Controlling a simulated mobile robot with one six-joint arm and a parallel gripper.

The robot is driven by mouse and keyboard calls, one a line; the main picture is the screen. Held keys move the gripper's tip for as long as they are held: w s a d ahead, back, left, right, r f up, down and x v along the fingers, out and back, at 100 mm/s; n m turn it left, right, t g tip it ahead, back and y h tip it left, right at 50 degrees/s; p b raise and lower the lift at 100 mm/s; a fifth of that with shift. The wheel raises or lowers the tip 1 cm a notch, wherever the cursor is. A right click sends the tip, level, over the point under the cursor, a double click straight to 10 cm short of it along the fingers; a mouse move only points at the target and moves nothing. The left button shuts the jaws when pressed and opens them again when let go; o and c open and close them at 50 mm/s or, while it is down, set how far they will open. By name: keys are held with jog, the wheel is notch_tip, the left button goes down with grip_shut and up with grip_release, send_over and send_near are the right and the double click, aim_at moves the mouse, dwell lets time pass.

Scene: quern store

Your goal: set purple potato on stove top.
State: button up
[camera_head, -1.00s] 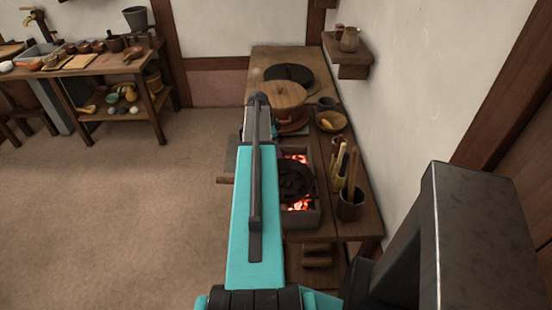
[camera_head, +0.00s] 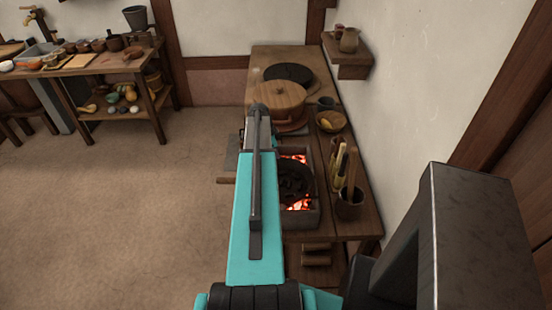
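The stove top (camera_head: 303,187) is a dark plate over a square hearth with glowing coals, set in the wooden counter on the right. My teal arm covers its left part. I cannot make out a purple potato for certain. Several small vegetables lie on the lower shelf of the far left table, among them a dark roundish one (camera_head: 112,98), too small to name surely. My gripper is not visible; the arm reaches forward over the counter's left edge and its end is hidden.
The counter (camera_head: 290,56) also holds a round wooden lidded pot (camera_head: 278,97), a bowl (camera_head: 331,121) and a utensil holder (camera_head: 349,204). A wall shelf (camera_head: 346,55) juts out above. The far left table (camera_head: 140,66) is crowded. Open floor (camera_head: 130,210) lies between.

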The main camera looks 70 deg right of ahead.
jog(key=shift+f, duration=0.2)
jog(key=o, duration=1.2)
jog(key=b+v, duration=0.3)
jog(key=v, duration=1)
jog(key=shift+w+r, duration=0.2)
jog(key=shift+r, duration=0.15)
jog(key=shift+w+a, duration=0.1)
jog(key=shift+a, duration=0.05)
